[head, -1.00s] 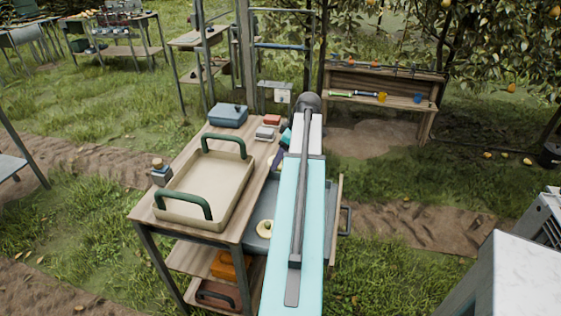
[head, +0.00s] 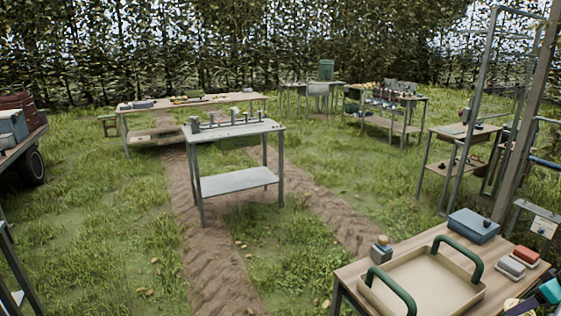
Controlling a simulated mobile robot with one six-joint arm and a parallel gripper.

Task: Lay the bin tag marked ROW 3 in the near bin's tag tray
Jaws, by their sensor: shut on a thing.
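The end of my arm shows only in the lower right corner, as teal and dark parts cut off by the frame edge. My gripper (head: 524,303) is the dark part, low over the right end of a wooden table (head: 350,275). It is shut on a small yellowish thing (head: 511,303), which is partly hidden and too small to identify. No ROW 3 marking is legible. No bin or tag tray can be made out.
On the wooden table stand a beige tray (head: 425,283) with green handles, a blue box (head: 473,226), and red and grey blocks (head: 511,266). A grey table (head: 236,130) stands on the grass. A metal frame (head: 487,90) rises at right.

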